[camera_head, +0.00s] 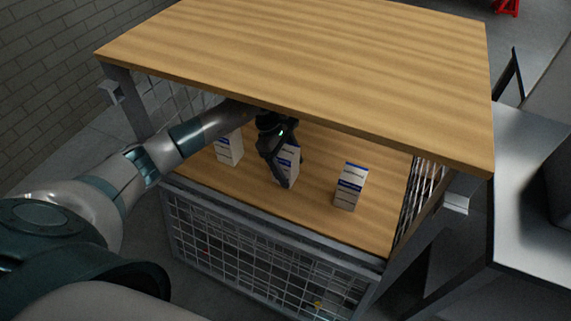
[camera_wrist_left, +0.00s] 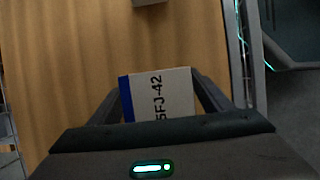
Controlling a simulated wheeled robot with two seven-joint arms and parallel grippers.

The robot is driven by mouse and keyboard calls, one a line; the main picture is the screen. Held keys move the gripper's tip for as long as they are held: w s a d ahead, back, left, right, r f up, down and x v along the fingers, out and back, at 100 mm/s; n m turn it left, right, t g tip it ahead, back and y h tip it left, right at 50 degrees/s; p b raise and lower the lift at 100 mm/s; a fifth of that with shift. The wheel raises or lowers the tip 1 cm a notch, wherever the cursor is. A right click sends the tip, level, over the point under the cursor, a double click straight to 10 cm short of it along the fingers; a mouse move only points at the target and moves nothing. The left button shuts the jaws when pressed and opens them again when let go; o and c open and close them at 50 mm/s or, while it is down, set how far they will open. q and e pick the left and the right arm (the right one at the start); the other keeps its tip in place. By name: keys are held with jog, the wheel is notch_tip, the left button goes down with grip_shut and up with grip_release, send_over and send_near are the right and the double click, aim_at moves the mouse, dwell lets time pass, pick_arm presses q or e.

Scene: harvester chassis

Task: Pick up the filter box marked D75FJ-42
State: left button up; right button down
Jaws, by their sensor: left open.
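The filter box (camera_wrist_left: 163,96) shows in the left wrist view with the print "5FJ-42" readable, the start of its marking hidden. It is white with a blue band and sits between the two fingers of my left gripper (camera_wrist_left: 160,100). In the head view this looks like the middle box (camera_head: 291,157) on the lower shelf, partly covered by my left gripper (camera_head: 279,170). The gripper is open around the box; I cannot tell whether the fingers touch it. My right gripper is not in view.
Two similar white and blue boxes stand on the lower shelf, one at left (camera_head: 229,149) and one at right (camera_head: 350,187). The wooden upper board (camera_head: 310,55) overhangs the shelf (camera_head: 320,210). Wire mesh (camera_head: 250,250) closes the front below it.

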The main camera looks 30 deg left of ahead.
aim_at(294, 173)
pick_arm(q)
jog(key=c, duration=1.5)
jog(key=shift+r, duration=0.15)
jog(key=shift+r, duration=0.55)
jog(key=shift+s+r, duration=0.25)
jog(key=shift+r, duration=0.3)
jog(key=shift+s+r, duration=0.2)
jog(key=shift+r, duration=0.35)
jog(key=s, duration=1.1)
jog(key=s+d, duration=0.1)
jog(key=s, duration=0.5)
